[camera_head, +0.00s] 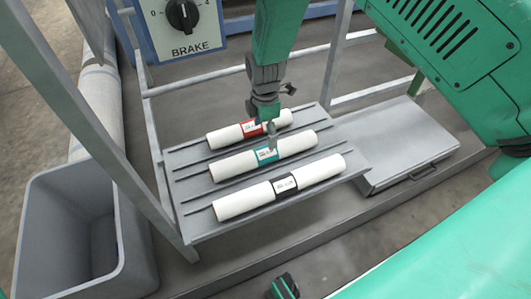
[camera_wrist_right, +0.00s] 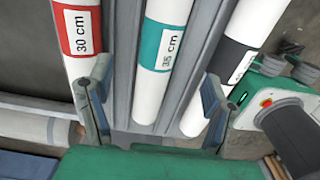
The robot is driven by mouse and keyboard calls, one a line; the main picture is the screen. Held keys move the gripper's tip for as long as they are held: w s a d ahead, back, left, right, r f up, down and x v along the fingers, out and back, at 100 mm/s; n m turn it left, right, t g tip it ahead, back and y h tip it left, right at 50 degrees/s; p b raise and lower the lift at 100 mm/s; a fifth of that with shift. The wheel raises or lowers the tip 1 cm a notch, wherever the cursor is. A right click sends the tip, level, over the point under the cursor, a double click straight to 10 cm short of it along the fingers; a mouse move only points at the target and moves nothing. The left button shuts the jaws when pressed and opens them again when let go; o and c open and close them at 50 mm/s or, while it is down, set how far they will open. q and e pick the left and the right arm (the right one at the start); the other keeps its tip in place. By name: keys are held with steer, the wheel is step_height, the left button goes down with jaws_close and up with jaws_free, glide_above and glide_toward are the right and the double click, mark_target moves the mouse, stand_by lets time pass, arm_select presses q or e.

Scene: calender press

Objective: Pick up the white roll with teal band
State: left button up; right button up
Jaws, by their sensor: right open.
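The white roll with teal band (camera_head: 293,144) lies in the middle of three rolls on a slatted grey rack. Its teal label reads 35 cm in the wrist view (camera_wrist_right: 166,47). My right gripper (camera_head: 271,135) is above it near the band, pointing down, and hides a little of the band. In the wrist view the right gripper (camera_wrist_right: 156,78) is open and empty, with the teal-band roll between its fingers. The fingers appear apart from the roll; the exact height above it is hard to tell.
A white roll with red band (camera_head: 222,137) lies behind it, and one with black band (camera_head: 320,171) in front. A grey bin (camera_head: 48,195) stands at left, a lidded grey box (camera_head: 412,145) at right. The BRAKE dial panel (camera_head: 185,25) and metal rails are behind.

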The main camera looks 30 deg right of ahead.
mark_target(266, 148)
steer(key=f, duration=0.2)
steer(key=a+f+b, duration=0.1)
steer(key=f, duration=0.1)
steer(key=shift+w+a+f, duration=0.1)
steer(key=shift+a+f, duration=0.05)
steer(key=shift+a, duration=0.05)
steer(key=f, duration=0.1)
steer(key=d+f+b, duration=0.1)
steer(key=f, duration=0.1)
steer(key=f+b, duration=0.1)
steer(key=shift+d+f, duration=0.4)
steer(key=shift+f, duration=0.35)
steer(key=shift+a+r, duration=0.2)
steer(key=shift+a, duration=0.3)
steer(key=c, duration=1.2)
steer(key=shift+d, duration=0.15)
steer(key=c, duration=0.5)
arm_select(q)
steer(key=f, duration=0.3)
steer(key=shift+a+f, duration=0.25)
steer(key=shift+a, duration=0.05)
arm_select(e)
steer(key=shift+d, duration=0.2)
